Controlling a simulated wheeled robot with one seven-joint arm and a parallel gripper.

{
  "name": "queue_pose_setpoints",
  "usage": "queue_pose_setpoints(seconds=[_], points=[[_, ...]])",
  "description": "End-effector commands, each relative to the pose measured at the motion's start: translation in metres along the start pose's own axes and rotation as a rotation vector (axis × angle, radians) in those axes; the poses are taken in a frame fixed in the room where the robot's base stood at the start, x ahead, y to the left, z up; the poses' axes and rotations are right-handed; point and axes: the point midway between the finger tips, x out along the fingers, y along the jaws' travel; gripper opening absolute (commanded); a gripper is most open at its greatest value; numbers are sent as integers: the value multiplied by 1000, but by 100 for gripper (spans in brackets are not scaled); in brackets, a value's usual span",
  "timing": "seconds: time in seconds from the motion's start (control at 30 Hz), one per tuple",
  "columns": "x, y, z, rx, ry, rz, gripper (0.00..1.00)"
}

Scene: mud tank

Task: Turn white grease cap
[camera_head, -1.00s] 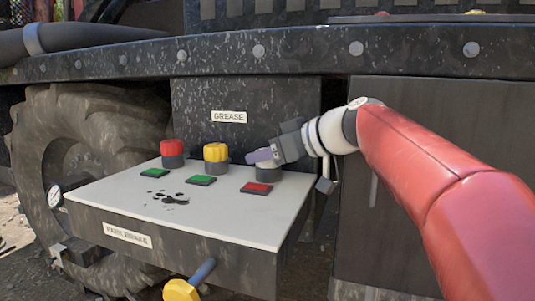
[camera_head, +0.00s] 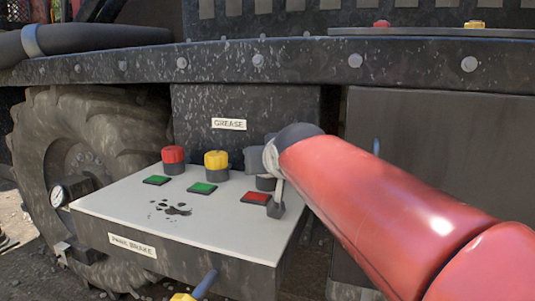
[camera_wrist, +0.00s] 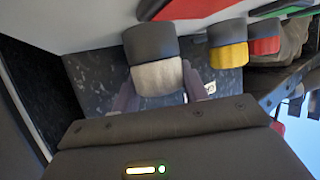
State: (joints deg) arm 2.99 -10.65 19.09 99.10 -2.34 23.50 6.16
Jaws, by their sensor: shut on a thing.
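The white grease cap (camera_wrist: 157,78) sits on its dark round base (camera_wrist: 150,42) in the wrist view. My gripper (camera_wrist: 159,89) has one finger on each side of the cap and is shut on it. In the head view my gripper (camera_head: 258,158) is over the right end of the row of caps, mostly behind my red arm. The white cap is hidden there, and part of its dark base (camera_head: 265,184) shows.
A yellow cap (camera_head: 216,159) and a red cap (camera_head: 173,154) stand to the left on the pale panel (camera_head: 120,198). A red plate (camera_head: 256,197) and two green plates lie in front. The GREASE wall (camera_head: 245,95) rises behind.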

Motion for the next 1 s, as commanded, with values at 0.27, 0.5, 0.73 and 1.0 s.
queue_pose_setpoints(seconds=[0.27, 0.5, 0.73, 1.0], points=[[2, 1, 3, 77, 1, 193, 21], [2, 0, 3, 158, -4, 380, 21], [1, -3, -2, 240, -8, 574, 21], [0, -4, -3, 338, -7, 811, 21]])
